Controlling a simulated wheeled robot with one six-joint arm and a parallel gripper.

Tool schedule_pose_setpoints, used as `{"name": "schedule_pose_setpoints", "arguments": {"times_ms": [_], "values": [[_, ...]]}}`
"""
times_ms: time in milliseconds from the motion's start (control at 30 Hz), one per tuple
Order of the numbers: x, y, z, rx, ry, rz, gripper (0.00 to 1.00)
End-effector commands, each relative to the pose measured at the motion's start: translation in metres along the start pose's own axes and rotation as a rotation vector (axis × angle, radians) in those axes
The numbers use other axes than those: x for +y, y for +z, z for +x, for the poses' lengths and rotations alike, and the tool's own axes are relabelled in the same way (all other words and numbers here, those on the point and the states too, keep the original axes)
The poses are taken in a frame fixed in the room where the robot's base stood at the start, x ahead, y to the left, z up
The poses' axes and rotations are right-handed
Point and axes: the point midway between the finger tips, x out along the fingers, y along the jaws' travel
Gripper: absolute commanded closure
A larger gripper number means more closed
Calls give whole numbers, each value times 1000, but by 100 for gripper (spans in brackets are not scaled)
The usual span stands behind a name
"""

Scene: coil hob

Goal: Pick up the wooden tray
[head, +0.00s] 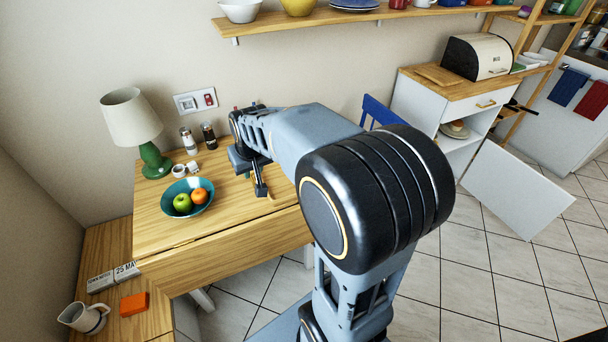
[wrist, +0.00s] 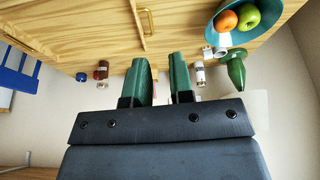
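A flat wooden surface with brass handles, which looks like the wooden tray (wrist: 85,30), lies on the table in the wrist view. One brass handle (wrist: 147,21) stands at its right end and another (wrist: 20,42) is at the far left. In the head view my arm hides most of that area. My gripper (wrist: 160,62) has two green fingers with a clear gap and nothing between them. In the head view my gripper (head: 260,188) is over the right part of the table. Whether it touches anything there cannot be told.
A teal bowl (head: 202,208) with apple and orange, a green lamp (head: 153,160) and two shakers (head: 189,140) stand on the table (head: 165,225) left of my gripper. A blue chair (head: 378,112) is beyond my arm. A wooden board (head: 437,75) lies on the white cabinet.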

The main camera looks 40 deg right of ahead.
Motion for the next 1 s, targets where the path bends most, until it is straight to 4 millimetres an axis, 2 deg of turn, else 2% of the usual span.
{"name": "schedule_pose_setpoints", "arguments": {"times_ms": [33,100,233,400,700,833,1000], "values": [[13,-12,26,-2,10,25,79],[27,-28,48,7,21,51,79],[48,-49,81,18,35,83,79],[59,-62,111,26,42,98,79],[62,-65,165,26,42,97,79],[62,-66,181,27,41,97,79],[62,-66,190,29,41,96,79]]}}
